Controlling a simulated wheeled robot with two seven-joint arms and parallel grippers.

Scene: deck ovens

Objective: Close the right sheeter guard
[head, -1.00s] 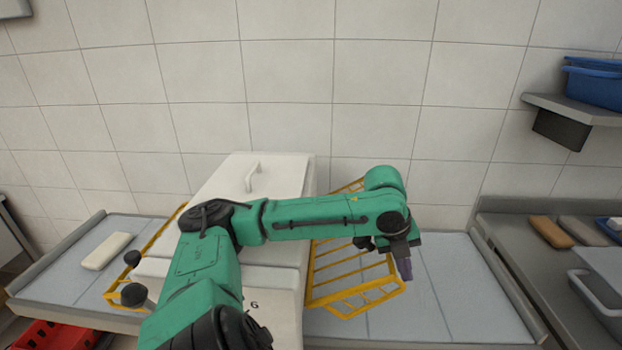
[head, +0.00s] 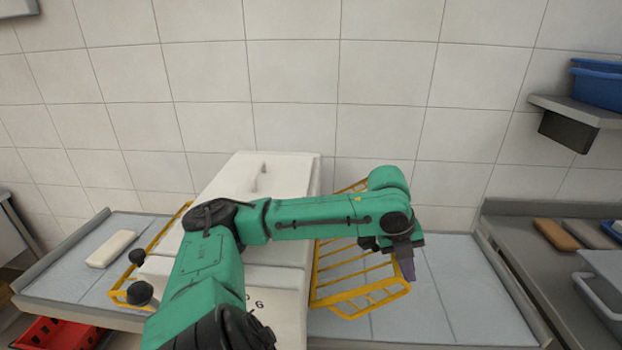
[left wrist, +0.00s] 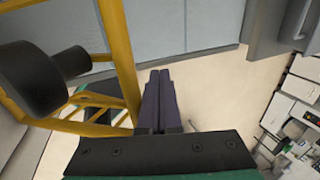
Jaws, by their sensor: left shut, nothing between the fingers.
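The right sheeter guard (head: 350,302) is a yellow bar frame on the right side of the white sheeter body (head: 262,177). In the head view it slopes down and outward over the right-hand belt table. My left arm reaches across the sheeter, and its gripper (head: 407,268) is beside the guard's outer right edge. In the left wrist view the shut, empty fingers (left wrist: 160,98) are just right of a yellow guard bar (left wrist: 122,65). Whether they touch it I cannot tell. A dark round knob (left wrist: 30,80) shows at the left there. My right gripper is not in view.
The left sheeter guard (head: 122,297) is also yellow, over the left belt table with a pale dough block (head: 111,249). A grey counter (head: 530,235) and a wall shelf with blue tubs (head: 596,84) stand at the right. The right belt (head: 460,285) is clear.

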